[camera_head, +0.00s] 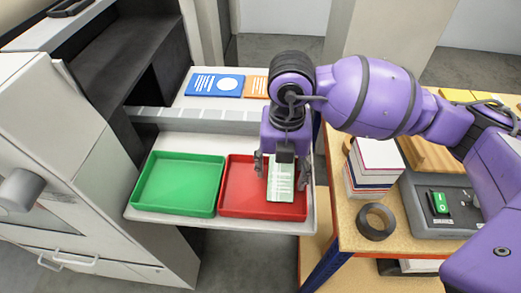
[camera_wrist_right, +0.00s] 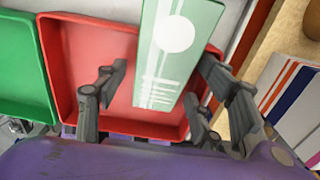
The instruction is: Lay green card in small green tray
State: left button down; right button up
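The light green card (camera_head: 280,185) with white print is at the red tray, below my right gripper. In the right wrist view the card (camera_wrist_right: 165,60) overlaps the tray's far rim; whether it touches the tray floor is unclear. My right gripper (camera_head: 281,178) points down over the red tray. Its fingers stand wide apart on either side of the card, with a gap at the left in the wrist view (camera_wrist_right: 165,90). The empty green tray (camera_head: 178,182) is just left of the red one. My left gripper is not in view.
The red tray (camera_head: 236,190) adjoins the green tray on a pale shelf. Blue (camera_head: 214,82) and orange (camera_head: 256,86) cards lie behind a grey divider. At right, a wooden bench holds a stacked block (camera_head: 373,170), a tape roll (camera_head: 376,221) and a switch box (camera_head: 440,203).

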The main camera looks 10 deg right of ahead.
aim_at(282, 176)
jog(key=r, duration=0.8)
jog(key=shift+s, duration=0.4)
jog(key=shift+f, duration=0.1)
jog(key=shift+c, duration=0.5)
